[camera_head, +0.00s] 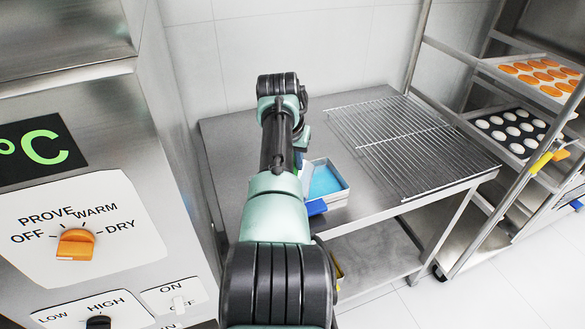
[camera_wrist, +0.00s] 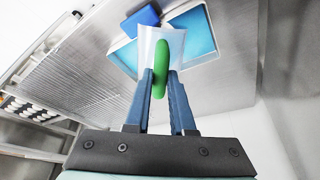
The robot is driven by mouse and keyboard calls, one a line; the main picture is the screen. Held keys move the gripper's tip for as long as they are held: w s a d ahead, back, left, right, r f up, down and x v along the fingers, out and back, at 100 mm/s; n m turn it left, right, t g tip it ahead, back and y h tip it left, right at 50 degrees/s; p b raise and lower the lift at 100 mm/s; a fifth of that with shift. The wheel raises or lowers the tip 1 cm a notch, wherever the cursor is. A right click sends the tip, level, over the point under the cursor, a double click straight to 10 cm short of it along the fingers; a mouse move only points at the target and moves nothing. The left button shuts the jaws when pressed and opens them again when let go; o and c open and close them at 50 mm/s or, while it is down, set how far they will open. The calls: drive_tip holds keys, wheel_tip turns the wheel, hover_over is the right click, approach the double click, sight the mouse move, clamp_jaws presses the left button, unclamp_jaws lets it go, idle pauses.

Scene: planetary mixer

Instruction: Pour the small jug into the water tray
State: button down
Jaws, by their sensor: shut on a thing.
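My gripper (camera_wrist: 160,80) is shut on the green handle of the small jug (camera_wrist: 150,45), a pale, see-through vessel. In the wrist view the jug overlaps the water tray (camera_wrist: 122,58); its tilt and contents are hard to judge. The water tray (camera_head: 339,198) is a pale rectangular tray with a blue surface inside, on the steel table just right of my arm in the head view. My arm hides my gripper and most of the jug there.
A blue object (camera_head: 316,207) sits at the tray's near side; it also shows in the wrist view (camera_wrist: 140,20). A wire rack (camera_head: 400,140) covers the table's right part. A trolley with loaded trays (camera_head: 515,130) stands at right. A control panel (camera_head: 80,230) stands at left.

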drive_tip(key=shift+w+r+b, duration=0.1)
drive_tip(key=shift+b, duration=1.1)
drive_tip(key=shift+d+r+g+p, duration=0.1)
drive_tip(key=shift+r+g+p, duration=0.2)
drive_tip(key=shift+p, duration=0.25)
